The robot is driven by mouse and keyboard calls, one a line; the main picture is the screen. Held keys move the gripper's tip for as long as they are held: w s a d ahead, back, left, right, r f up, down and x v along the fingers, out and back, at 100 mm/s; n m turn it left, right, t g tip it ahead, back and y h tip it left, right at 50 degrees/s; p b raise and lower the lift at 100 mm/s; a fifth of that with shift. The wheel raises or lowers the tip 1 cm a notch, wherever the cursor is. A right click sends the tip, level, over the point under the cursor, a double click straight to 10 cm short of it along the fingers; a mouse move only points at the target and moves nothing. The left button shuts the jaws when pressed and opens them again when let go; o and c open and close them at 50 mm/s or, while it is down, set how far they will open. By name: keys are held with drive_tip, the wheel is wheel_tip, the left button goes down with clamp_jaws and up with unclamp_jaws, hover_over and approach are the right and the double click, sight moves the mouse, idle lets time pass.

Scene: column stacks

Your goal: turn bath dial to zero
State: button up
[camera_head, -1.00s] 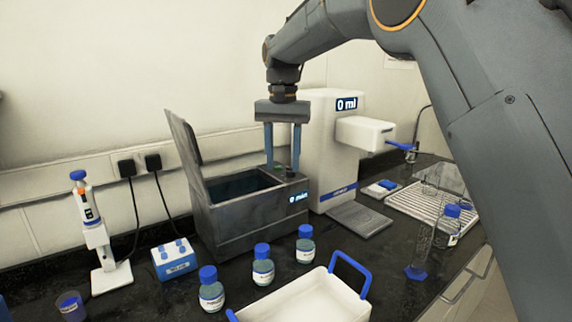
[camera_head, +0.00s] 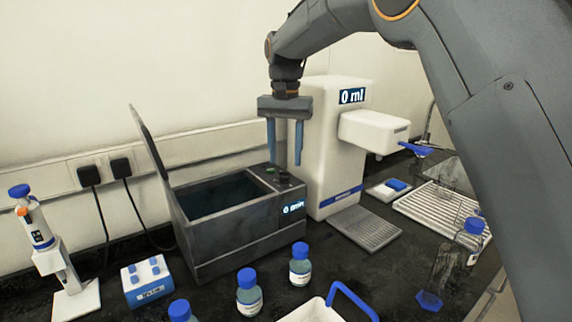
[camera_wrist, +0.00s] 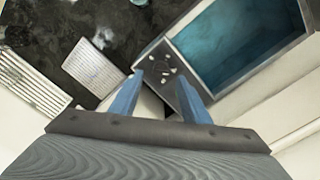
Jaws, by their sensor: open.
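The grey water bath (camera_head: 232,232) stands on the dark bench with its lid up and water inside. Its small display (camera_head: 293,207) reads "0 min". The dark dial (camera_head: 284,180) sits on the bath's top panel, behind the display. My gripper (camera_head: 285,162) points down over that panel, its two blue fingers apart and nothing between them. The fingertips look slightly above the dial. In the wrist view, my gripper (camera_wrist: 160,79) is open over the panel (camera_wrist: 169,66), which shows white marks, beside the blue water.
The white dispenser (camera_head: 330,150), reading "0 ml", stands close right of the bath. Several blue-capped bottles (camera_head: 249,293) and a white basket (camera_head: 318,312) are in front. A blue tube block (camera_head: 146,282) and a pipette stand (camera_head: 75,300) are at left.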

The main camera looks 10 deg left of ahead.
sight(285, 172)
drive_tip(key=shift+a+f+p, duration=0.1)
drive_tip(key=shift+f+p, duration=0.4)
drive_tip(key=shift+f, duration=1.65)
drive_tip(key=shift+c, duration=0.5)
drive_tip(key=c, duration=0.9)
drive_tip(key=shift+c, duration=0.2)
